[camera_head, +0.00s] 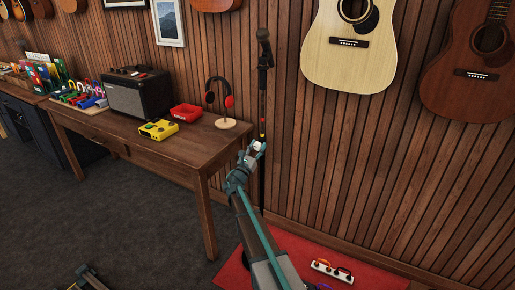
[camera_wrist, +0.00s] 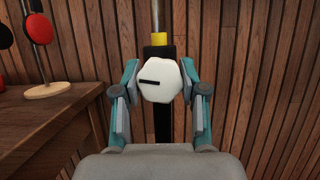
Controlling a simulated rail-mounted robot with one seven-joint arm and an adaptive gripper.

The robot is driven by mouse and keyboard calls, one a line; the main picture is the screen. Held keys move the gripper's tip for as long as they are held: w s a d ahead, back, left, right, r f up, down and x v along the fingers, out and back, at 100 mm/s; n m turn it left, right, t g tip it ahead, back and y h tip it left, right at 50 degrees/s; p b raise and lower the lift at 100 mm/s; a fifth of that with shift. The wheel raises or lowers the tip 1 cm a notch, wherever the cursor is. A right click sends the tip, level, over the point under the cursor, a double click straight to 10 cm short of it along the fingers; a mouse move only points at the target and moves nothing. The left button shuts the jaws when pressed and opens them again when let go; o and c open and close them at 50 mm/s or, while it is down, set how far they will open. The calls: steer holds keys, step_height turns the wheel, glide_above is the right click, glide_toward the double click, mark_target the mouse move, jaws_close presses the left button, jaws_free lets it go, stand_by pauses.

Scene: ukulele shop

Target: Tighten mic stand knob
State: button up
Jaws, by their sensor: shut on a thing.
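The mic stand (camera_head: 263,100) stands upright against the slatted wood wall, with a microphone (camera_head: 263,38) at its top. Its white knob (camera_wrist: 156,80) has a rounded, many-sided face with a short black line lying nearly level, tilted slightly. Behind the knob is a black clamp with a yellow band (camera_wrist: 159,39) above it on the pole. My gripper (camera_wrist: 158,88) has its two teal and grey fingers on the left and right sides of the knob, shut on it. In the head view, my gripper (camera_head: 256,147) meets the stand at the knob, which is partly hidden there.
A wooden table (camera_head: 180,150) is left of the stand, holding a headphone stand (camera_head: 226,124), yellow pedal (camera_head: 158,130), red tray (camera_head: 186,113) and amplifier (camera_head: 139,93). Guitars hang on the wall. A red mat (camera_head: 300,255) with a white power strip (camera_head: 332,270) lies below.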

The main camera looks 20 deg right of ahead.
steer(key=m+b, duration=0.1)
steer(key=m+g+b, duration=0.1)
steer(key=b, duration=0.1)
steer(key=shift+w+f+m+h, duration=0.1)
steer(key=shift+f+m+h, duration=0.2)
steer(key=shift+f+h, duration=0.1)
steer(key=shift+r+m+g+b, duration=0.1)
steer(key=shift+m+g+b, duration=0.6)
steer(key=shift+m+b, duration=0.5)
steer(key=shift+r+m+g+h+b, duration=0.25)
steer(key=shift+m+g+h+b, duration=0.3)
steer(key=shift+m, duration=0.35)
steer(key=o, duration=1.2)
steer(key=shift+c, duration=0.2)
steer(key=v, duration=1.2)
steer(key=shift+r, duration=0.15)
